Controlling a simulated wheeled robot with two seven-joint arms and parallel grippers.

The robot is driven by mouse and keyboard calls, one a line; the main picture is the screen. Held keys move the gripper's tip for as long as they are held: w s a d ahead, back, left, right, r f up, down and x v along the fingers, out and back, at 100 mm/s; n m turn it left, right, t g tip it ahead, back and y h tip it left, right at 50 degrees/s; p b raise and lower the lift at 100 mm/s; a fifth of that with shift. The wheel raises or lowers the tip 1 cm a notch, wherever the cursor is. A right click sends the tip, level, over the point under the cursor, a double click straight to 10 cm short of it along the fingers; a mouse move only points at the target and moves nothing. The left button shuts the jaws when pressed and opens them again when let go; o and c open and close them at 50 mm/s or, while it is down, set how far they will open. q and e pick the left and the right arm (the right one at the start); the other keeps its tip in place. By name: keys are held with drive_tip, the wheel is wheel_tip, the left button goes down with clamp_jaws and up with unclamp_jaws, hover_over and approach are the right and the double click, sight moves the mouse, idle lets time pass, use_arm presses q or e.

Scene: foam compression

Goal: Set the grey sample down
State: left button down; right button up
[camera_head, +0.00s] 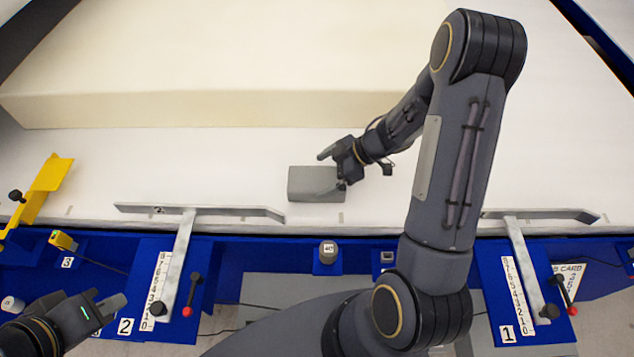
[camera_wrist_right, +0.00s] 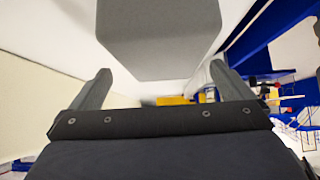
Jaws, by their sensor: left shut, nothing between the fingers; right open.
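The grey sample (camera_head: 315,184) is a small grey block on the white surface (camera_head: 240,160), in front of the large cream foam block. My right gripper (camera_head: 333,169) is at its right end, with its fingers spread apart. In the right wrist view the sample (camera_wrist_right: 160,35) stands just beyond the two open fingertips (camera_wrist_right: 160,82), with a gap between them and no finger gripping it. My left gripper (camera_head: 113,308) is shut and empty at the lower left, over the blue frame.
A large cream foam block (camera_head: 220,110) fills the back of the white surface. Metal levers (camera_head: 180,250) with number scales line the blue front edge (camera_head: 260,255). A yellow bracket (camera_head: 45,185) stands at the left. A small grey weight (camera_head: 328,252) sits on the blue edge.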

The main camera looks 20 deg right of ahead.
sight(318, 178)
drive_tip(key=x, duration=0.5)
drive_tip(key=shift+s+a+f, duration=0.15)
drive_tip(key=shift+f, duration=0.1)
drive_tip(key=c, duration=1)
drive_tip(key=shift+o, duration=0.2)
drive_tip(key=shift+r, duration=0.1)
